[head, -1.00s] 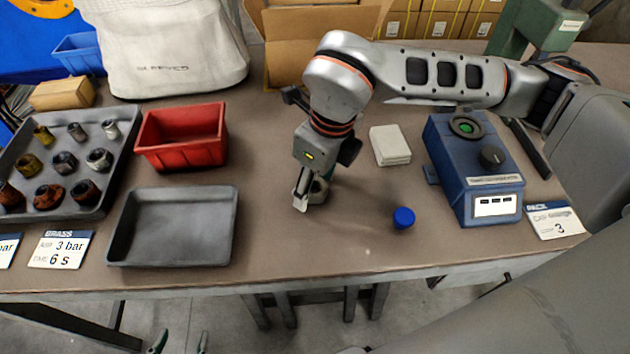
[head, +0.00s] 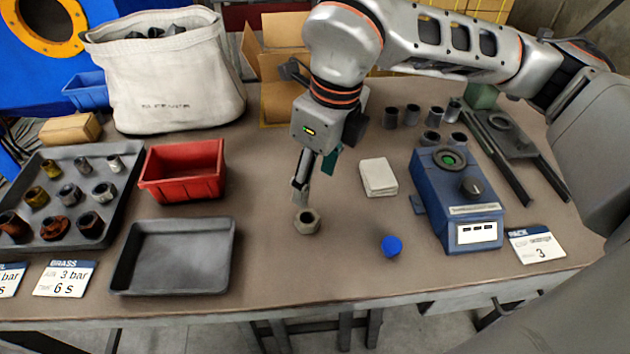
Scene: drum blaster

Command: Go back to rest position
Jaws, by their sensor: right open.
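My right gripper (head: 315,175) hangs over the middle of the table, pointing down, with its fingers apart and nothing between them. A small grey-brown hexagonal fitting (head: 307,222) with a round hole stands on the table just below the fingertips. It seems apart from the fingers, though one fingertip overlaps its upper edge in the picture. My left gripper is not in view.
A blue cap (head: 391,246), a white pad (head: 379,177) and a blue tester (head: 455,200) stand to the right. An empty grey tray (head: 122,270), a red bin (head: 181,178) and a tray of fittings (head: 127,200) stand left. The front middle is clear.

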